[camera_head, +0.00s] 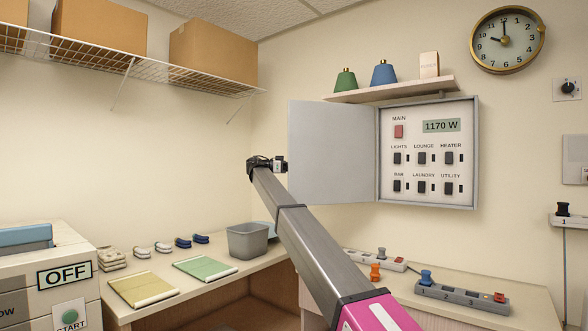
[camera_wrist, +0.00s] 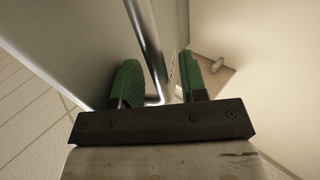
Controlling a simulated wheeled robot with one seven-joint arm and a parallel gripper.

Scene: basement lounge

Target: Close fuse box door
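The grey fuse box (camera_head: 470,150) is on the wall at the right, with its switches and display showing. Its door (camera_head: 330,150) stands open, swung out to the left. My gripper (camera_head: 281,165) is at the door's free left edge, about halfway up. In the wrist view my gripper (camera_wrist: 160,82) has its two green-padded fingers apart. A shiny metal strip (camera_wrist: 147,40), which looks like the door's edge or a bar on it, runs between them. I cannot tell whether either finger touches it.
A small shelf (camera_head: 440,89) with a green and a blue bottle-like object is just above the fuse box. Below are a desk with a grey bin (camera_head: 247,242) and a counter with power strips (camera_head: 460,297). A wire shelf (camera_head: 120,65) with boxes is upper left.

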